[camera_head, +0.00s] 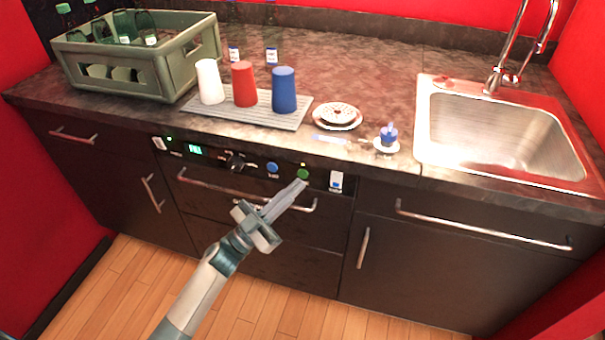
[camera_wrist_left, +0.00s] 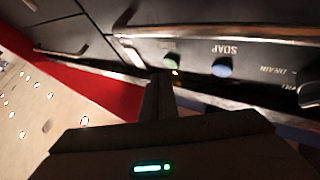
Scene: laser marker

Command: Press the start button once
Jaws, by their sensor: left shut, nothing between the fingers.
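A green round button (camera_head: 302,173) sits on the dark control panel below the counter edge, right of a blue button (camera_head: 272,168). The green button also shows in the wrist view (camera_wrist_left: 171,60), just beyond the fingertips, beside the blue button (camera_wrist_left: 222,67) marked SOAP. My left gripper (camera_head: 299,185) is shut and empty, its fingers pointing up and right at the green button. In the wrist view the shut fingers (camera_wrist_left: 159,82) end close to it; I cannot tell whether they touch. The green button's label is not readable. My right gripper is not in view.
The panel also has a knob (camera_head: 236,161) and a lit green display (camera_head: 195,149). A drawer handle (camera_head: 228,188) runs just below it. On the counter are a bottle crate (camera_head: 165,72), cups on a grey mat (camera_head: 225,112), and a sink (camera_head: 490,135).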

